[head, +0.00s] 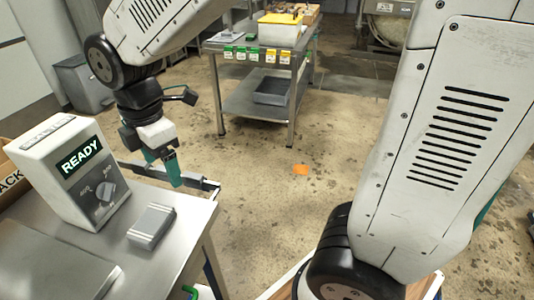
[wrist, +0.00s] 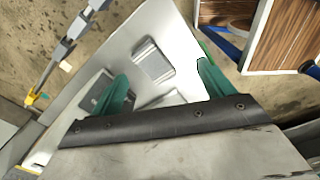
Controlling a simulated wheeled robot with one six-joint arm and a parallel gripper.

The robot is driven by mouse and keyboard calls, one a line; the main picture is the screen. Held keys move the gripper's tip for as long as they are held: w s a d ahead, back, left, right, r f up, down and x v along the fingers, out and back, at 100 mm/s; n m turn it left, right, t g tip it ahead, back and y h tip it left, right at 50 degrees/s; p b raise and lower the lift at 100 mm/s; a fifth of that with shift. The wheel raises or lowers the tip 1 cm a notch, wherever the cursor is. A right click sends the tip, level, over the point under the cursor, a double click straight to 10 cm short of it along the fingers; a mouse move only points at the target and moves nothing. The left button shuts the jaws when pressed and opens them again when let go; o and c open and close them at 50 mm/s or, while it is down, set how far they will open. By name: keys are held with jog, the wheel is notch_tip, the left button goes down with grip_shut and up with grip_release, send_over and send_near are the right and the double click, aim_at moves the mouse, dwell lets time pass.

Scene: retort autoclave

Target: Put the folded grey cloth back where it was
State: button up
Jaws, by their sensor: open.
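A small grey ridged block-like item (head: 151,226), which looks like the folded grey cloth, lies flat on the steel table (head: 185,245) near its right edge. A similar grey item (wrist: 152,60) shows in the wrist view on the pale table top, beyond the fingers. My gripper (head: 162,166) hangs above the table's far edge, beyond and above the grey item and apart from it. Its green fingers (wrist: 165,88) are spread wide in the wrist view with nothing between them.
A white control box (head: 75,170) reading READY stands at the table's left. A flat grey panel (head: 50,265) lies in front of it. A back bench (head: 240,41) holds a white bin (head: 280,28); a dark crate (head: 272,91) sits on its lower shelf. The floor between is mostly clear.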

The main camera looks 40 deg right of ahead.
jog(key=s+d+r+m, duration=0.2)
jog(key=s+d+m, duration=0.5)
jog(key=m, duration=0.3)
jog(key=s+d+r+m+t, duration=0.1)
jog(key=s+d+r+m, duration=0.1)
jog(key=s+d+m, duration=0.6)
jog(key=shift+s+r+m, duration=0.4)
jog(key=shift+s+m, duration=0.5)
jog(key=shift+s, duration=0.15)
jog(key=shift+c, duration=0.3)
